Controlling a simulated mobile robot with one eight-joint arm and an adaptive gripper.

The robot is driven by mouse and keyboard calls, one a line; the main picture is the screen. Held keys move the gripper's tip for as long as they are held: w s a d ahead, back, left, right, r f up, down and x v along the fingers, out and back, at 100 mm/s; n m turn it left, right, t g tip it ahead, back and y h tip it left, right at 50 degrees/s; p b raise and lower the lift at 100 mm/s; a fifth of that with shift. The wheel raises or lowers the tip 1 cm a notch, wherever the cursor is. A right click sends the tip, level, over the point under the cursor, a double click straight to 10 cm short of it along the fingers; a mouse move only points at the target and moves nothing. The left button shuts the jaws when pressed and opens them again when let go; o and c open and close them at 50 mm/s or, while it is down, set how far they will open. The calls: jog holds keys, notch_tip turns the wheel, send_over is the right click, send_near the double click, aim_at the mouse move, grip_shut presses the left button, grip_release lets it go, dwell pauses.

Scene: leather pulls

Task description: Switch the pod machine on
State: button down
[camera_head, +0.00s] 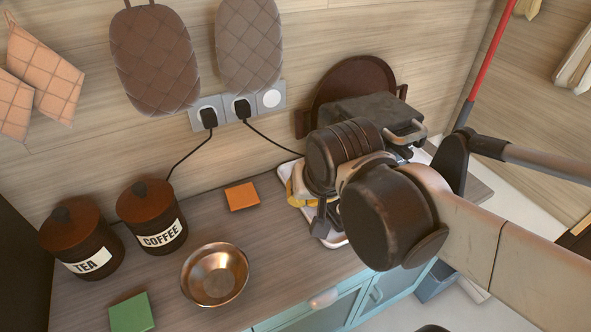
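A dark grey box-shaped appliance (362,108) with a metal handle stands at the back of the counter. It may be the pod machine, but my arm covers its front and lower part, and no switch shows. My gripper (324,218) points down over a white tray (284,172), in front of the appliance. My own wrist hides most of it, so its fingers cannot be read as open or shut. I cannot tell whether it touches anything.
Yellow items (299,192) lie on the tray near my gripper. A copper bowl (214,275), coffee canister (152,215), tea canister (78,245), orange square (241,196) and green square (131,313) stand left. Two cords hang from the wall sockets (238,106). A round brown board (350,80) leans behind.

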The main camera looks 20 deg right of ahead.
jog(key=w+d+r+m+g+h+p, duration=0.1)
jog(key=w+d+r+m+g+p, duration=0.1)
jog(key=m, duration=0.5)
jog(key=w+d+r+m+g+h+p, duration=0.1)
jog(key=w+d+r+m+g+p, duration=0.1)
jog(key=w+d+m+p, duration=0.3)
jog(key=d+m+g+p, duration=0.1)
jog(key=d+p, duration=0.1)
jog(key=p, duration=0.2)
jog(key=shift+m, duration=0.4)
jog(key=b+x, duration=0.1)
jog(key=x, duration=0.3)
jog(key=b+x, duration=0.2)
jog(key=x, duration=0.2)
jog(key=b+x, duration=0.1)
jog(key=x, duration=0.3)
jog(key=shift+w+f+b, duration=0.3)
jog(key=shift+f, duration=0.05)
jog(key=shift+w+f, duration=0.1)
jog(key=shift+f, duration=0.45)
